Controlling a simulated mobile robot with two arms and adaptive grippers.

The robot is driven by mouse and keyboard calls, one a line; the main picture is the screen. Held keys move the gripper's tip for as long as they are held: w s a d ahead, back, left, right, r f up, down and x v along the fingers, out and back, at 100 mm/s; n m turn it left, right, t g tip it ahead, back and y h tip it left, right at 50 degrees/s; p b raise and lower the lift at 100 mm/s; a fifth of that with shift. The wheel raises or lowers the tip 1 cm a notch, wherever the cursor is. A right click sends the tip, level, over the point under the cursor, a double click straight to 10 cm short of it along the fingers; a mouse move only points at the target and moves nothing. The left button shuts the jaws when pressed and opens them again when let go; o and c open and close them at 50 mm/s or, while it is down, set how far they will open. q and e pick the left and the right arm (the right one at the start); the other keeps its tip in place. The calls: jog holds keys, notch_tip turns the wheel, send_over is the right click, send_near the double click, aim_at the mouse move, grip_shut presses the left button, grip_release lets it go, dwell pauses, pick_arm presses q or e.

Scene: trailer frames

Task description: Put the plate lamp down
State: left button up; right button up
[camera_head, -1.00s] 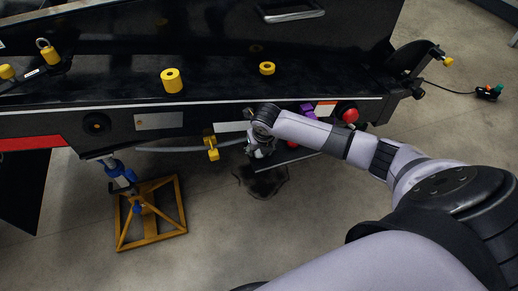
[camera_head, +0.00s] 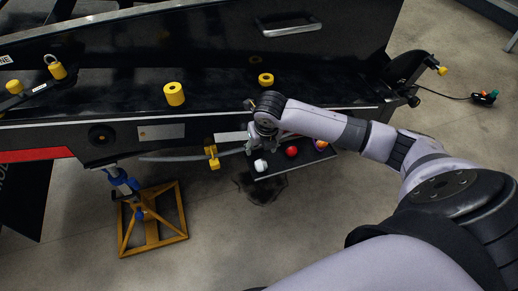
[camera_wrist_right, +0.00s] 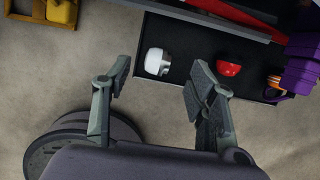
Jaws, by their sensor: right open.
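The plate lamp, which I take to be the small white and silver rounded piece (camera_head: 261,165), rests on the dark tray (camera_head: 300,164) below the trailer's side. In the right wrist view the white lamp (camera_wrist_right: 157,62) sits near the left end of the tray (camera_wrist_right: 190,62). My right gripper (camera_head: 255,149) is just above and beside the lamp in the head view. In the right wrist view the gripper (camera_wrist_right: 160,78) is open, its fingers apart, with the lamp in the gap beyond them and nothing held. My left gripper is not in view.
A red dome (camera_head: 292,152) and an orange and purple piece (camera_head: 321,145) lie further right on the tray. A purple block (camera_wrist_right: 300,62) shows in the wrist view. The black trailer (camera_head: 200,90) overhangs close by. A yellow stand (camera_head: 152,232) is on the floor at left.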

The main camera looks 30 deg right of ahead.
jog(key=s+a+f+m+y, duration=0.2)
jog(key=s+a+f+m, duration=0.3)
jog(key=s+a+m, duration=0.55)
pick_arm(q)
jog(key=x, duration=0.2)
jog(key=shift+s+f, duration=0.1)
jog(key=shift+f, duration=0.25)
pick_arm(e)
jog(key=s+f+m+h, duration=0.1)
jog(key=s+f+m, duration=0.2)
jog(key=s+m, duration=0.9)
jog(key=m, duration=0.9)
jog(key=shift+s+d+f, duration=0.15)
jog(key=shift+s+f, duration=0.15)
jog(key=shift+s, duration=0.05)
pick_arm(q)
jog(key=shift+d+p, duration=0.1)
jog(key=shift+p, duration=0.25)
pick_arm(e)
jog(key=shift+f, duration=0.1)
